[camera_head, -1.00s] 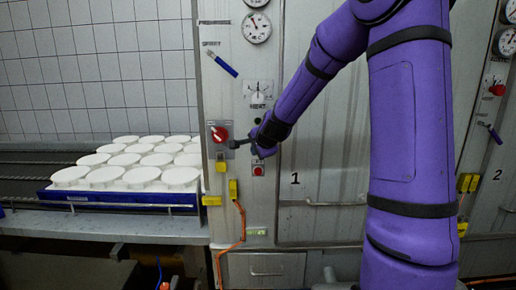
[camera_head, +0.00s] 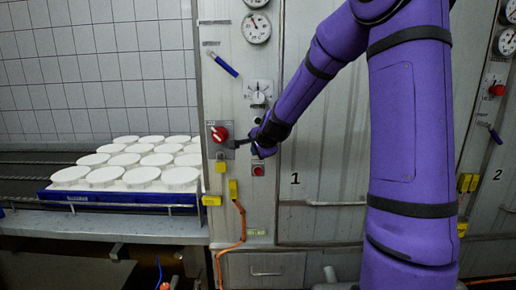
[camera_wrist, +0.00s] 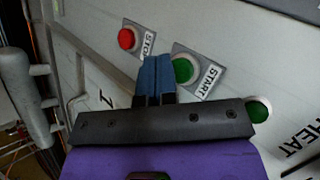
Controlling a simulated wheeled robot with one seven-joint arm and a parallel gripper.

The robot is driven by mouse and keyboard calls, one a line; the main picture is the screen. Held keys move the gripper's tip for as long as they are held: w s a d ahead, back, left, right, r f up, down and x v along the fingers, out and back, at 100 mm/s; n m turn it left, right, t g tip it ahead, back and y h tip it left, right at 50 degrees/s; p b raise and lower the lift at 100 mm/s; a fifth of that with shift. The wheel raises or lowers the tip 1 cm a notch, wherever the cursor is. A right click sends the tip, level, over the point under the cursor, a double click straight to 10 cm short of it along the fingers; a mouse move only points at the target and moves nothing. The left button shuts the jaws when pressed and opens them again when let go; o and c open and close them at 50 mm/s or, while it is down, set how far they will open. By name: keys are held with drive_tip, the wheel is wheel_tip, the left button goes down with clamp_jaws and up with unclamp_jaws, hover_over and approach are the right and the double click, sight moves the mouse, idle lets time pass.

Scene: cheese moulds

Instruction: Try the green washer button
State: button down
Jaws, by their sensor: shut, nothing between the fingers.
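A green button (camera_wrist: 184,70) sits on a grey plate labelled START in the wrist view, and no washer label is readable there. My gripper (camera_wrist: 158,68) is shut and empty. Its blue fingertips lie just left of this button in the picture and overlap the plate's edge; I cannot tell whether they touch it. In the head view my gripper (camera_head: 234,144) is at the cabinet front, beside a red rotary switch (camera_head: 219,134). No green button is clearly visible in the head view.
A red STOP button (camera_wrist: 127,39) and a second green control (camera_wrist: 258,109) near the word HEAT flank the START plate. Cabinet 1 also has a red button (camera_head: 258,170) and yellow fittings (camera_head: 233,189). A blue tray (camera_head: 120,198) of white moulds stands left.

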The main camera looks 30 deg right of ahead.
drive_tip(key=shift+w+d, duration=0.1)
drive_tip(key=shift+w, duration=0.05)
idle(0.7)
drive_tip(key=shift+w+d, duration=0.15)
drive_tip(key=shift+w, duration=0.05)
drive_tip(key=shift+w+d, duration=0.3)
drive_tip(key=shift+w, duration=0.1)
idle(1.0)
drive_tip(key=shift+s+a, duration=0.55)
drive_tip(key=shift+s, duration=0.2)
drive_tip(key=s+a, duration=0.1)
drive_tip(key=s, duration=0.1)
drive_tip(key=s+a, duration=0.1)
drive_tip(key=s, duration=0.1)
drive_tip(key=shift+a, duration=0.4)
drive_tip(key=shift+s, duration=0.1)
idle(0.9)
